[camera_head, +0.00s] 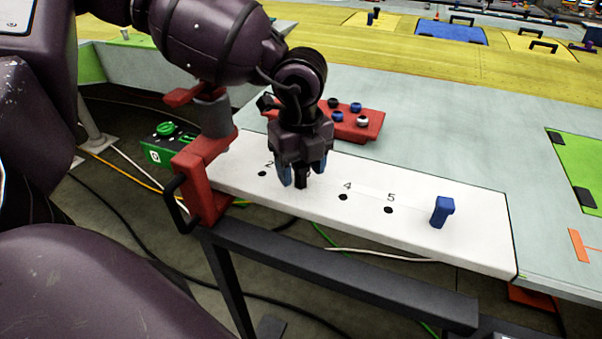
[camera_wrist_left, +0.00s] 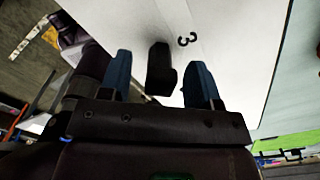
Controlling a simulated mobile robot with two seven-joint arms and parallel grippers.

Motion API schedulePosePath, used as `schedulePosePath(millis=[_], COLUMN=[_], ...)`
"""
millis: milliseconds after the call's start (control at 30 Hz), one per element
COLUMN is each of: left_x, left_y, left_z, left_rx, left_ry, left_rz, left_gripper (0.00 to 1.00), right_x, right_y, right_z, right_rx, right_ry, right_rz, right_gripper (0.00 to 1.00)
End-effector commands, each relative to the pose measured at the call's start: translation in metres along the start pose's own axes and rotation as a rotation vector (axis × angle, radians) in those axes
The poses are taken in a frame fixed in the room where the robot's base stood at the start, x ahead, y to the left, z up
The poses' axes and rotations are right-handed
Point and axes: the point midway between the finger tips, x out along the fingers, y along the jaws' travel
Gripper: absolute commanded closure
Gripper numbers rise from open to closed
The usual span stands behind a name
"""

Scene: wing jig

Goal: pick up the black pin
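The black pin (camera_head: 300,178) stands upright on the white board (camera_head: 460,190), at the spot marked 3. It also shows in the left wrist view (camera_wrist_left: 160,68). My left gripper (camera_head: 302,172) points down over it, with its two blue fingers on either side of the pin. In the left wrist view the gripper (camera_wrist_left: 161,82) is open, with a gap between the pin and each finger. The bottom of the pin is partly hidden in the head view. My right gripper is in neither view.
A blue pin (camera_head: 442,212) stands near the board's right end. Holes marked 2, 4 and 5 are empty. A red block (camera_head: 370,127) with several round knobs sits behind the gripper. A red bracket (camera_head: 203,185) rises at the board's left end. A dark rail (camera_head: 350,274) runs in front.

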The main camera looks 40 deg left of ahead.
Motion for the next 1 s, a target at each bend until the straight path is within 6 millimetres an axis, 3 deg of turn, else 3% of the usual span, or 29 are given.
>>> schedulePosePath(millis=[33,333,667,867,1000], left_x=[0.0,0.0,-0.005,-0.034,-0.068], left_y=[0.0,0.0,0.0,0.0,-0.001], left_z=[0.0,0.0,0.0,0.0,0.0], left_rx=[0.0,0.0,0.0,0.0,0.0], left_ry=[0.0,0.0,0.0,-0.002,-0.002], left_rz=[0.0,0.0,-0.001,-0.004,-0.006], left_gripper=[0.5,0.96,0.97,0.97,0.97], right_x=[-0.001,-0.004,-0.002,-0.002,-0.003], right_y=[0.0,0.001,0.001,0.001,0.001], right_z=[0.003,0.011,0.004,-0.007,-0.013], right_rx=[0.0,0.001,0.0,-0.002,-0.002], right_ry=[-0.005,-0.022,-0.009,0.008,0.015], right_rz=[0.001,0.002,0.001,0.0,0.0], right_gripper=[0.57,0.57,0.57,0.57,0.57])
